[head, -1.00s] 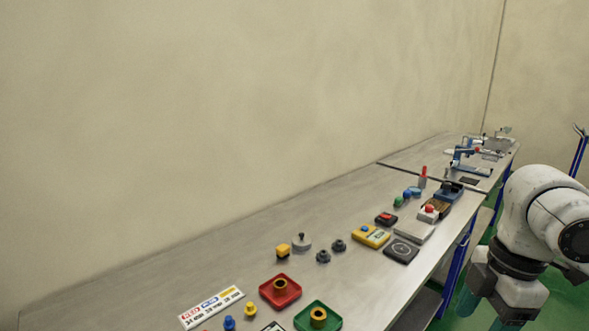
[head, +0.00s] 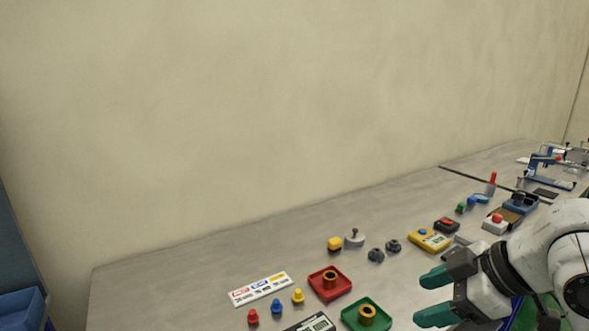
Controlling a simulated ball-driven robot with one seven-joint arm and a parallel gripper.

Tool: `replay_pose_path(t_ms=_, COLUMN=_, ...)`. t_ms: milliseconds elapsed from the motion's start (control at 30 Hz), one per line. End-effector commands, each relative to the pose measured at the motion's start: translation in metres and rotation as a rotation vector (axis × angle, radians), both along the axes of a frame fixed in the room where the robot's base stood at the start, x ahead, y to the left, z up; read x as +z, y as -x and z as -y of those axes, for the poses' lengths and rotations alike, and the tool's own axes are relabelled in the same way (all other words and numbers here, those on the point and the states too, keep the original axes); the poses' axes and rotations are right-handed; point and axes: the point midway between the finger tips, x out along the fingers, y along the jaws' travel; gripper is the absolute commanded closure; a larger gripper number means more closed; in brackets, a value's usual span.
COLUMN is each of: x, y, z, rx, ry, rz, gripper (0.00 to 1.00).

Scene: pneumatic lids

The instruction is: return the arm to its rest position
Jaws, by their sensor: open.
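My gripper (head: 434,297) shows at the lower right of the head view, with two green fingers spread apart and pointing left. It is open, and nothing shows between the fingers. My white and dark-grey arm reaches in from the right edge. The gripper appears in front of the bench's near edge, to the right of the green tray (head: 350,316). I cannot tell its exact height over the bench.
The grey bench (head: 180,270) runs along the wall. It bears a red tray (head: 317,285), red, blue and yellow pegs (head: 276,306), a label strip (head: 261,289), a yellow device (head: 430,240) and a red-button box (head: 495,225). Blue bins (head: 22,309) stand at far left.

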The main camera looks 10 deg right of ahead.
Motion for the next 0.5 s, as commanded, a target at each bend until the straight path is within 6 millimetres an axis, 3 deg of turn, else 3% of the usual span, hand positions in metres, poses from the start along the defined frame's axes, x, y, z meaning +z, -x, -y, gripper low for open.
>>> replay_pose_path(t_ms=33, x=-0.015, y=-0.006, z=-0.015, rx=-0.028, ry=-0.063, rz=0.01, gripper=0.35)
replay_pose_path(t_ms=167, x=-0.047, y=-0.014, z=-0.037, rx=-0.139, ry=-0.19, rz=0.005, gripper=0.35)
replay_pose_path(t_ms=267, x=-0.082, y=-0.013, z=-0.051, rx=-0.234, ry=-0.27, rz=-0.032, gripper=0.35)
replay_pose_path(t_ms=367, x=-0.125, y=-0.003, z=-0.062, rx=-0.336, ry=-0.327, rz=-0.093, gripper=0.35)
replay_pose_path(t_ms=500, x=-0.196, y=0.027, z=-0.075, rx=-0.481, ry=-0.354, rz=-0.212, gripper=0.35)
